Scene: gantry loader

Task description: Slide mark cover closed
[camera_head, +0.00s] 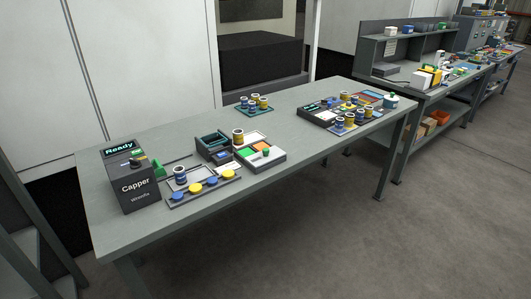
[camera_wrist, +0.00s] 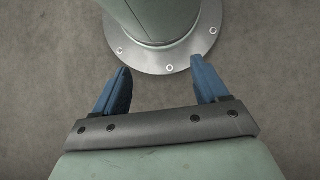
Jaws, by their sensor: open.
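My gripper (camera_wrist: 161,66) shows only in the wrist view. Its two blue fingers are wide apart with nothing between them, above the grey floor. It is not visible in the head view, away from everything on the table. A dark open-topped unit (camera_head: 213,147) stands mid-table in the head view.
A black Capper box (camera_head: 136,180) reading "Ready" stands at the table's left. In front is a tray (camera_head: 222,190) with blue and yellow caps. More jars and trays stand farther right. The grey table (camera_head: 130,230) is clear at its front left.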

